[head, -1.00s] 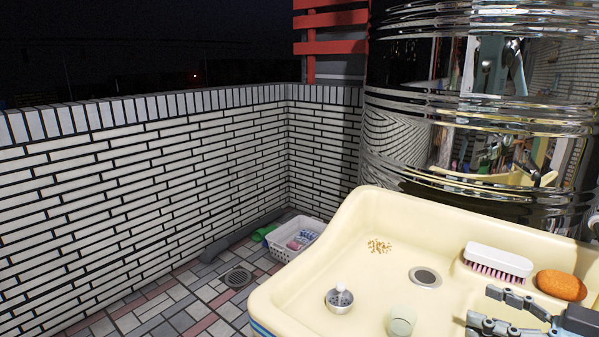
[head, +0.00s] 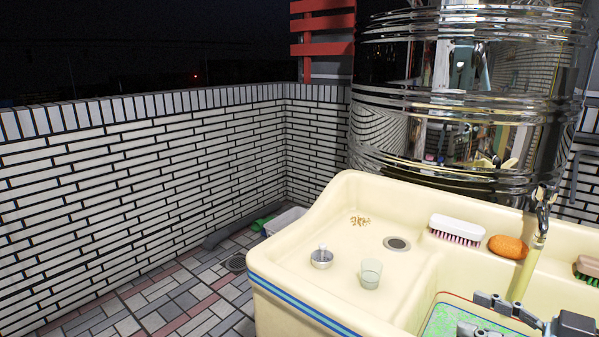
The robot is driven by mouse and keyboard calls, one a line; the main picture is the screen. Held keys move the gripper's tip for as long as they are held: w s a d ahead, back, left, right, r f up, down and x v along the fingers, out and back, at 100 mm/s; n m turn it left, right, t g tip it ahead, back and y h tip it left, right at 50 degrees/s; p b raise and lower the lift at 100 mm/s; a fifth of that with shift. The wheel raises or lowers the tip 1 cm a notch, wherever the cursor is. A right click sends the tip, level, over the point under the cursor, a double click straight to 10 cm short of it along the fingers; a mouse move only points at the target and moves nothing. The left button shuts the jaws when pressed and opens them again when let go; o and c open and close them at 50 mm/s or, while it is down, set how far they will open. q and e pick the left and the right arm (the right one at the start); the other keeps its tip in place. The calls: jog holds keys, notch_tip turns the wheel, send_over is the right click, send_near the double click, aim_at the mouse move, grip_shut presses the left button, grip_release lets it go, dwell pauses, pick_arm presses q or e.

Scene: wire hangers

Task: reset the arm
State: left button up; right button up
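My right gripper (head: 472,313) is at the lower right in the head view, in front of the sink's right-hand part. Its two dark grey fingers point left and stand apart, with nothing seen between them. Part of the gripper is cut off by the bottom edge. My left gripper is not in view.
A cream sink (head: 300,285) holds a small metal strainer (head: 321,258), a clear cup (head: 370,273) and brown bits (head: 360,221). A white brush (head: 455,229), an orange sponge (head: 508,246) and a faucet (head: 541,215) line its back. Tiled floor at left is mostly clear.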

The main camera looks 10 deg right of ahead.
jog(key=s+a+f+n+g+y, duration=0.1)
jog(key=s+a+n+g, duration=0.1)
jog(key=s+a+g, duration=0.55)
jog(key=s+a+f+n+g, duration=0.15)
jog(key=s+a, duration=0.35)
jog(key=a, duration=0.5)
jog(key=s+d+f+m+h, duration=0.1)
jog(key=s+d+m+h, duration=0.1)
jog(key=d+m+h, duration=0.9)
jog(key=s+d+f+g+b, duration=0.1)
jog(key=d+f+b, duration=0.15)
jog(key=f, duration=1.15)
jog(key=s+d+f+g+b, duration=0.1)
jog(key=f+b, duration=0.2)
jog(key=f, duration=1.2)
pick_arm(q)
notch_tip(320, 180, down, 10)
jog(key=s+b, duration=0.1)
jog(key=b, duration=0.3)
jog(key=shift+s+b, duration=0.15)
jog(key=shift+b, duration=0.15)
pick_arm(e)
jog(key=s+f+g, duration=0.1)
jog(key=s+f, duration=1.9)
jog(key=f, duration=0.1)
jog(key=shift+d+f+g, duration=0.3)
jog(key=shift+d+f, duration=0.1)
jog(key=shift+n, duration=0.25)
